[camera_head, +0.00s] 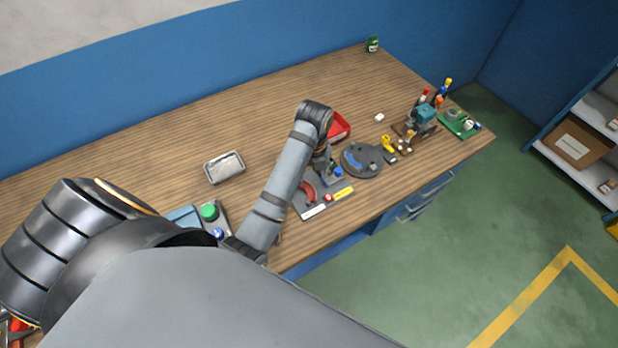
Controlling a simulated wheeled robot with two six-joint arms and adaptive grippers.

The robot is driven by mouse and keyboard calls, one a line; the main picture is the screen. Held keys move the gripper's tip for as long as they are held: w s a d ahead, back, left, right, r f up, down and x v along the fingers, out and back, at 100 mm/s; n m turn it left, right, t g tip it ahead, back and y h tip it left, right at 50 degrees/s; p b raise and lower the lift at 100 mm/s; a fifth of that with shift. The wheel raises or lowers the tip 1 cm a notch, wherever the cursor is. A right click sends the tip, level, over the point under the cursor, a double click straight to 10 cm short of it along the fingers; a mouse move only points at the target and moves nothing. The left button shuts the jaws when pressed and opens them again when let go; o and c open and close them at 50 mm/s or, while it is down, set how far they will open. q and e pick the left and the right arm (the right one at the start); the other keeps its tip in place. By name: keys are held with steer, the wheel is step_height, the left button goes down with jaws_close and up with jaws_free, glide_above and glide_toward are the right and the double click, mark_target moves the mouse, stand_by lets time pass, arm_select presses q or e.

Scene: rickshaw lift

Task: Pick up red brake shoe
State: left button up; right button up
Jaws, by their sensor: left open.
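A red curved piece that looks like the brake shoe (308,191) lies on a grey tray (322,208) near the front edge of the workbench. My left arm reaches across the bench from the left. My left gripper (327,170) points down just above and behind the tray, close to the red piece. It is open, and its fingers are small and partly hidden by the arm. My right gripper is not in view.
A red bin (341,126) stands behind the gripper. A round grey plate (361,160) lies to the right of the tray. A metal tray (224,167) sits left on the wooden bench (130,150). Tools and bottles crowd the right end; the back middle is clear.

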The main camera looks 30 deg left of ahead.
arm_select(q)
steer(key=b, duration=0.3)
glide_above(311, 191)
step_height(311, 191, down, 4)
steer(key=shift+d+f, duration=0.1)
steer(key=shift+d, duration=0.05)
steer(key=shift+w+f, duration=0.25)
steer(key=shift+f, duration=0.1)
steer(key=f+b, duration=0.2)
steer(key=shift+s+f+b, duration=0.25)
steer(key=shift+s+b, duration=0.05)
steer(key=shift+b, duration=0.1)
step_height(311, 191, down, 2)
steer(key=shift+w+f, duration=0.1)
steer(key=shift+w, duration=0.05)
steer(key=c, duration=0.3)
jaws_close()
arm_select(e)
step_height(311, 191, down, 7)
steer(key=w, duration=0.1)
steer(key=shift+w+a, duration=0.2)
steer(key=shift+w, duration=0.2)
